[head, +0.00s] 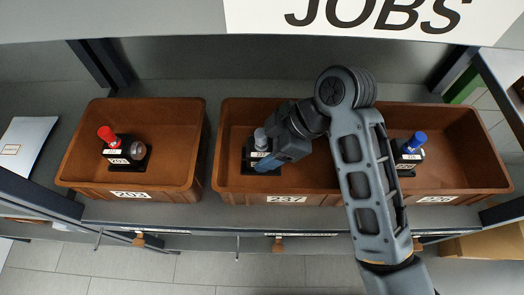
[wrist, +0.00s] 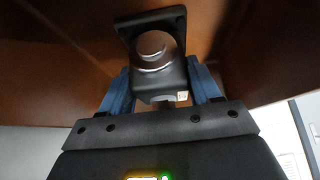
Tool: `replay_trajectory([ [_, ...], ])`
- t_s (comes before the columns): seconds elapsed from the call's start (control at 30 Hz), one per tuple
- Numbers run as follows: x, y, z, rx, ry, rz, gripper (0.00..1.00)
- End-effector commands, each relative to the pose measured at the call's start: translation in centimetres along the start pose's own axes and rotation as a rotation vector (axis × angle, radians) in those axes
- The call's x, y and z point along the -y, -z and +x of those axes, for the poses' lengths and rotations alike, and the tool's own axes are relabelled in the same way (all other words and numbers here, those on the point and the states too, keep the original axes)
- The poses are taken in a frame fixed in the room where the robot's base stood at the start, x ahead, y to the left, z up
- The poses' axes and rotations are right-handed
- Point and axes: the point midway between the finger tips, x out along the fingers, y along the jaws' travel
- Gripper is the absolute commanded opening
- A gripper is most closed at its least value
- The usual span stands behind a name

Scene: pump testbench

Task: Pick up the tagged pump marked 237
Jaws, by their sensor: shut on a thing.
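The pump (head: 249,158), with a black body and a grey top, stands in the middle brown bin (head: 235,183), whose front label reads 237. My gripper (head: 267,163) reaches down into this bin from the right and covers part of the pump. In the wrist view my gripper (wrist: 160,80) has its two blue fingers on either side of the black pump (wrist: 158,52) and is shut on it. The pump's square flange and round silver part face the camera. The number on the pump's own tag is not readable.
The left bin (head: 75,170), labelled about 203, holds a red-topped pump (head: 122,148). The right bin (head: 470,170) holds a blue-topped pump (head: 408,150), partly behind my arm. A shelf edge and a JOBS sign (head: 375,14) are above. Dark posts stand between bays.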

Motion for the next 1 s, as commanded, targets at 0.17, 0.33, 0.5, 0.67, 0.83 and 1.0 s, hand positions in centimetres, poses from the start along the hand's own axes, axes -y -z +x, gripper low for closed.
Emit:
replay_trajectory([
  [0.17, 0.0, 0.0, 0.0, 0.0, 0.001, 0.0, 0.08],
  [0.33, 0.0, 0.0, 0.0, 0.0, 0.001, 0.0, 0.0],
  [0.5, -0.1, 0.1, -0.1, -0.002, -0.002, -0.002, 0.0],
  [0.67, -0.1, 0.2, -0.2, -0.002, -0.003, -0.002, 0.0],
  [0.83, -0.1, 0.7, -1.0, -0.003, -0.003, -0.003, 0.0],
  [1.0, -0.1, 1.6, -2.5, -0.003, -0.004, -0.005, 0.0],
])
